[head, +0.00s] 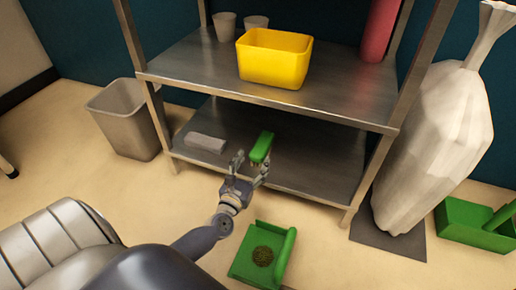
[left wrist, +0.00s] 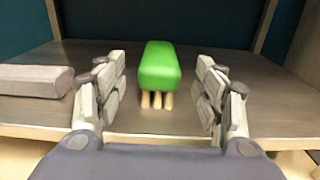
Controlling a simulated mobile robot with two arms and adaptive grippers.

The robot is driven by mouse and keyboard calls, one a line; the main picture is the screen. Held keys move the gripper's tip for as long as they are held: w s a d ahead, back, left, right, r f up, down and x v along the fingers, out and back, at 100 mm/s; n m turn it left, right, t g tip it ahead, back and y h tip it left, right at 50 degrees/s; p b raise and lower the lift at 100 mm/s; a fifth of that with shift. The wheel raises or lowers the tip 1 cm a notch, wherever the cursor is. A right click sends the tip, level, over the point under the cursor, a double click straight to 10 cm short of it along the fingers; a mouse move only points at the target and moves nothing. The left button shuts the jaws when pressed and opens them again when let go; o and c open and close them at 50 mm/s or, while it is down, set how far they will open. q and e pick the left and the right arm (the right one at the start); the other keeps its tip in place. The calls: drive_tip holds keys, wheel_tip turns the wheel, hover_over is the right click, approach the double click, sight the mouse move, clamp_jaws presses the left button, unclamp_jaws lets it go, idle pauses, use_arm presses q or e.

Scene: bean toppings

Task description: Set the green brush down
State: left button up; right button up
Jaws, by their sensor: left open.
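The green brush (head: 262,147) is on the lower shelf (head: 300,172) of the metal rack, near its front edge. In the left wrist view the green brush (left wrist: 160,68) stands upright with its pale bristles down on the shelf board (left wrist: 118,118). My left gripper (head: 250,166) reaches in from the front. In the left wrist view the left gripper (left wrist: 160,88) is open, with one finger on each side of the brush and a visible gap to both sides. My right gripper is not in view.
A grey block (head: 206,142) lies left of the brush on the same shelf. A yellow bin (head: 274,58) stands on the upper shelf. A grey waste bin (head: 125,120) stands left, a white sack (head: 435,140) right.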

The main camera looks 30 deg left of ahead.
use_arm(q)
drive_tip(key=shift+v, duration=1.3)
drive_tip(key=shift+r, duration=0.15)
